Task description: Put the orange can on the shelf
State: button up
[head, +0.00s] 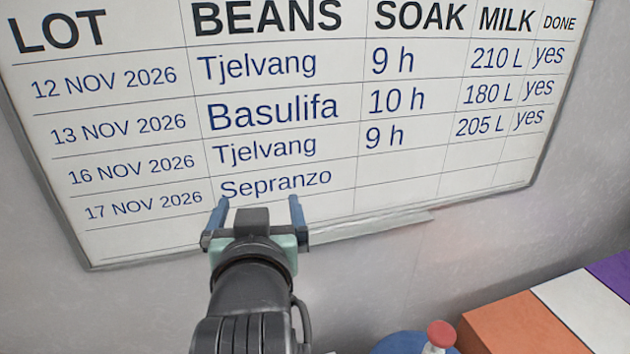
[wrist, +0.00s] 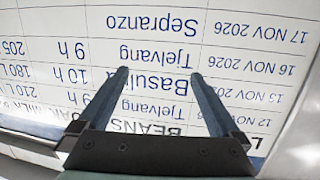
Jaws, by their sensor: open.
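My gripper (head: 258,212) is open and empty, raised in front of a whiteboard on the wall. Its two blue fingers point up toward the lower rows of the board in the head view. In the wrist view the gripper (wrist: 158,78) also shows open, with only the board between and beyond its fingers. No orange can and no shelf can be made out in either view.
The whiteboard (head: 400,180) with a written table fills most of the head view. At the lower right are a box-like thing with orange, white and purple parts (head: 525,325), a red-capped item (head: 441,334) and a blue round thing (head: 400,343), partly cut off.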

jog(key=s+d+r+t, duration=0.2)
jog(key=s+r+t, duration=0.2)
jog(key=r, duration=0.5)
jog(key=s+d+r+t+h, duration=0.1)
jog(key=s+r+t, duration=0.3)
jog(key=r, duration=0.6)
jog(key=s+d+r+m+t+h, duration=0.1)
jog(key=s+d+r+t, duration=0.2)
jog(key=s+r, duration=0.3)
notch_tip(320, 180, up, 4)
jog(key=shift+d+f+t, duration=0.15)
jog(key=shift+d+t, duration=0.25)
jog(key=shift+d, duration=0.2)
